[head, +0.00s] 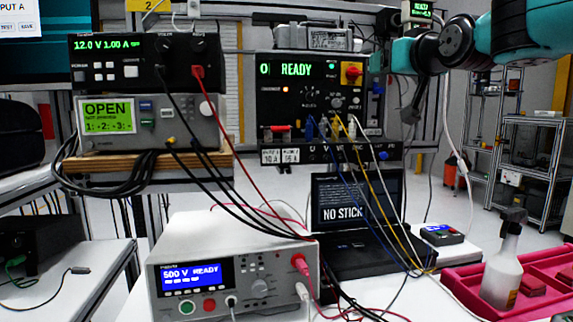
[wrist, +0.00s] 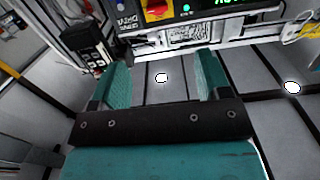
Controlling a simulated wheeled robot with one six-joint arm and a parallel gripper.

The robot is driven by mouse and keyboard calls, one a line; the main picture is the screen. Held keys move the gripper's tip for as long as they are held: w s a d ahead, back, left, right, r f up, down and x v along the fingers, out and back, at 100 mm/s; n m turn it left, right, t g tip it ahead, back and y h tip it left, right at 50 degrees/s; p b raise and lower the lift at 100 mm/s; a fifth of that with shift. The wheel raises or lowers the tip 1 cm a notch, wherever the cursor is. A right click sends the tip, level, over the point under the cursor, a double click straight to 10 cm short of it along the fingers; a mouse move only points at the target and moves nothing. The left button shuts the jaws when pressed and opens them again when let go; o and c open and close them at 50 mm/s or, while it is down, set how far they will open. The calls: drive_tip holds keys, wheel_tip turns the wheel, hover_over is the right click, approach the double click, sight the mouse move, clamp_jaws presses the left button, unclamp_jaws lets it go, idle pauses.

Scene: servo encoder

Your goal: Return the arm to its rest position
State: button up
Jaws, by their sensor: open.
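My arm reaches in from the upper right of the head view, in teal and black. My gripper (wrist: 162,84) shows in the wrist view with its two teal fingers apart and nothing between them. In the head view the gripper end (head: 412,110) hangs to the right of the black READY panel (head: 345,100), and its fingers are hard to make out there. In the wrist view the panel's edge (wrist: 165,10), with a red and yellow switch, lies beyond the fingertips. I cannot tell the exact gap between gripper and panel.
Blue, yellow and white cables (head: 372,190) run down from the panel past a laptop (head: 345,215). A white tester (head: 235,265) stands in front. A spray bottle (head: 502,262) stands in a pink tray (head: 460,281) at the lower right. Shelving (head: 535,140) stands farther back.

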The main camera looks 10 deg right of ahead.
drive_tip(key=s+a+f+n+g+y+p, duration=0.1)
drive_tip(key=s+a+f+n+g+y, duration=0.1)
drive_tip(key=s+a+f+g, duration=0.45)
drive_tip(key=s+a+f+n+g+y+p, duration=0.1)
drive_tip(key=s+a+f+g+p, duration=0.2)
drive_tip(key=f, duration=0.6)
drive_tip(key=s+a+f+n+g, duration=0.1)
drive_tip(key=s+a+f+g, duration=0.1)
drive_tip(key=s+f, duration=0.2)
drive_tip(key=s+a+f+n+g+p, duration=0.1)
drive_tip(key=s+f+g, duration=0.2)
drive_tip(key=s, duration=0.8)
drive_tip(key=s+a+f+n+g, duration=0.2)
drive_tip(key=s+f+g, duration=0.1)
drive_tip(key=s+f, duration=0.3)
drive_tip(key=shift+s+a, duration=0.35)
drive_tip(key=shift+s, duration=0.8)
